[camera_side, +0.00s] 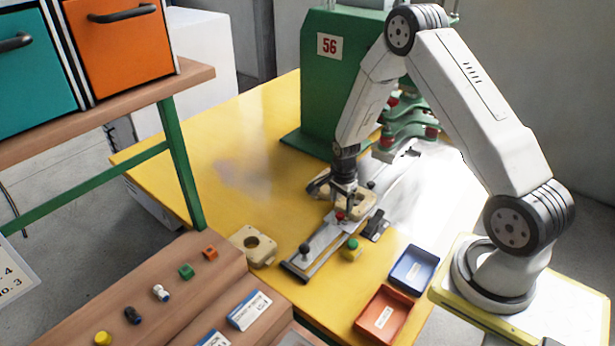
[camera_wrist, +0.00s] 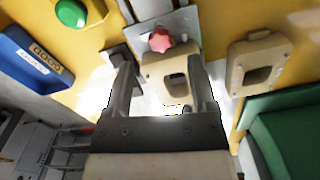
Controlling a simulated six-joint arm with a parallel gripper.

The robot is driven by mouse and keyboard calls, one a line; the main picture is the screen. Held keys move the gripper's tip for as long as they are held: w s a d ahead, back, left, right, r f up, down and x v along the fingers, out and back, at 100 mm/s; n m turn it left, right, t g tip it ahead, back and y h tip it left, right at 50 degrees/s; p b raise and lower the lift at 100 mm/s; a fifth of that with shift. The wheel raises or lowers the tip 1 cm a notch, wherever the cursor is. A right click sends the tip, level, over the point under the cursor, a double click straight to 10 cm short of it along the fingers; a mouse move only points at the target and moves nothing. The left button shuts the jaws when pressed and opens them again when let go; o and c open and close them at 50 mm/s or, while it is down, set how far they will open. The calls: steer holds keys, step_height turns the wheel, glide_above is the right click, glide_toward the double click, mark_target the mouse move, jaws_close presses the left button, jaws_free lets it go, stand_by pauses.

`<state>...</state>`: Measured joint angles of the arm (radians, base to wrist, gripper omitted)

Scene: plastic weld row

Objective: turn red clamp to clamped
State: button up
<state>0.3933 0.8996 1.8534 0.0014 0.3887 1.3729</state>
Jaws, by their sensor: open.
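The red clamp shows as a red star-shaped knob (camera_wrist: 160,41) on a metal plate in the wrist view, just past my fingertips. In the side view its red knob (camera_side: 340,215) is at the front of the tan part (camera_side: 354,207) on the metal fixture rail (camera_side: 318,247). I cannot tell its turn position. The tan part also shows in the wrist view (camera_wrist: 166,66), with a hole, between and beyond my fingers. My gripper (camera_wrist: 157,68) is open, with nothing held. In the side view my gripper (camera_side: 347,200) points down over the fixture, close behind the red knob.
A green-topped piece (camera_side: 351,248) stands right of the rail. A blue tray (camera_side: 414,268) and a red-orange tray (camera_side: 385,310) lie at the table's right front. Another tan part (camera_side: 252,246) lies at left. The green machine (camera_side: 335,85) stands behind. The yellow tabletop (camera_side: 235,150) is clear at left.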

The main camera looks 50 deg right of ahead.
mark_target(340, 214)
steer(key=shift+f, duration=2.05)
jaws_close()
